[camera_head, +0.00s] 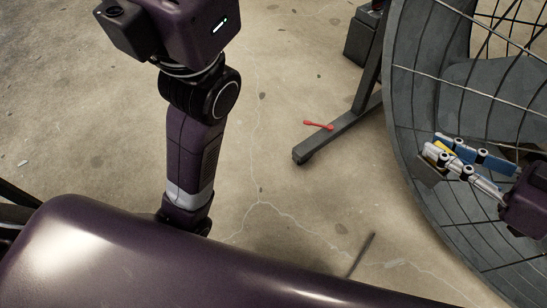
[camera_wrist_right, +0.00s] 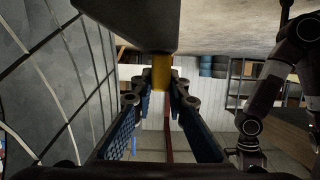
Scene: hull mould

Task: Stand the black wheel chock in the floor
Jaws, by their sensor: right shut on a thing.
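The black wheel chock (camera_head: 428,172) is held off the floor at the right of the head view, in front of the curved grey mould. It looks like a dark block with a yellow part between the fingers. In the right wrist view its dark body (camera_wrist_right: 130,22) fills the top and the yellow part (camera_wrist_right: 161,72) sits between the fingertips. My right gripper (camera_head: 440,152) is shut on the chock by this yellow part. My left arm shows at the upper left, but its gripper is not in view. The concrete floor (camera_head: 270,180) lies below.
The large ribbed grey mould (camera_head: 410,95) curves close behind and around my right gripper. Its dark stand leg (camera_head: 345,130) reaches the floor, with a red tool (camera_head: 318,125) by it. A thin dark strip (camera_head: 361,255) lies lower down. Floor in the middle is mostly clear.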

